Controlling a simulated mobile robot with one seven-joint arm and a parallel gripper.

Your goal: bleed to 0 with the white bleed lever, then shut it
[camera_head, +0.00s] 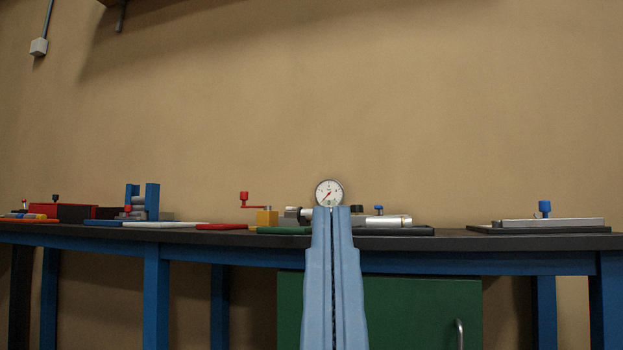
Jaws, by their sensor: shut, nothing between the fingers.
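A silver cylinder (389,221) with a blue knob (379,210) lies right of the gauge.
The dark bench top (455,241) runs across the view. A red crank (244,198) on a yellow block (266,217) stands left of my gripper. Farther left is a blue upright frame (152,200). At right, a long plate (550,223) carries a blue knob (544,208).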

